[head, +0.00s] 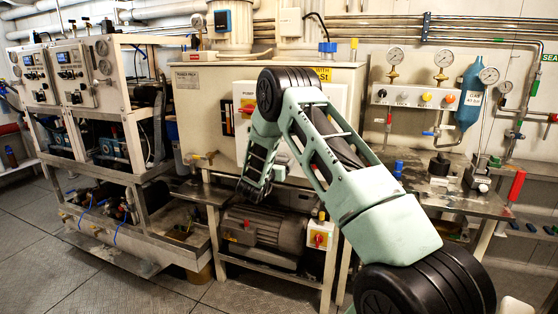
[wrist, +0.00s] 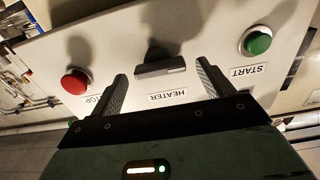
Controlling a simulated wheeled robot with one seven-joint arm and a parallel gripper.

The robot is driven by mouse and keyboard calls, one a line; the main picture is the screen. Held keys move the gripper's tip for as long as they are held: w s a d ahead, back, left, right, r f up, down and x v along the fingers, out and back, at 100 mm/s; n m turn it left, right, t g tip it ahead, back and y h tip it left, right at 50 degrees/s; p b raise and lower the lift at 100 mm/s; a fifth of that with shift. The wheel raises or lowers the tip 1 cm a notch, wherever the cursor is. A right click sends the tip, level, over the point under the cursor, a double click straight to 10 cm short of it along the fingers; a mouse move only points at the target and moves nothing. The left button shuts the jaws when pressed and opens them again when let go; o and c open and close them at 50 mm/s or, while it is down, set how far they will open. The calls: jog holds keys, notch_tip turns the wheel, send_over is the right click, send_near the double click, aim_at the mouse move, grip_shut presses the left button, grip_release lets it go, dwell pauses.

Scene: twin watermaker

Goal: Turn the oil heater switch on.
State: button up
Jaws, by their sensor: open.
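The heater switch (wrist: 165,66) is a black rotary knob with a horizontal grip bar in the wrist view, on a pale panel above an upside-down HEATER label (wrist: 168,98). My gripper (wrist: 162,70) is open, with one finger to each side of the switch in the picture. The fingers look apart from the knob; their exact distance from the panel is hard to tell. In the head view my arm reaches to the white control cabinet, and its dark end (head: 254,178) is in front of it. The heater switch is hidden there.
A red button (wrist: 75,81) is left of my gripper and a green START button (wrist: 257,41) is right of it. A grey motor (head: 265,235) sits below the cabinet.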

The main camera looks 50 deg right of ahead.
jog(key=shift+w+d, duration=0.25)
jog(key=shift+d, duration=0.3)
jog(key=c, duration=1)
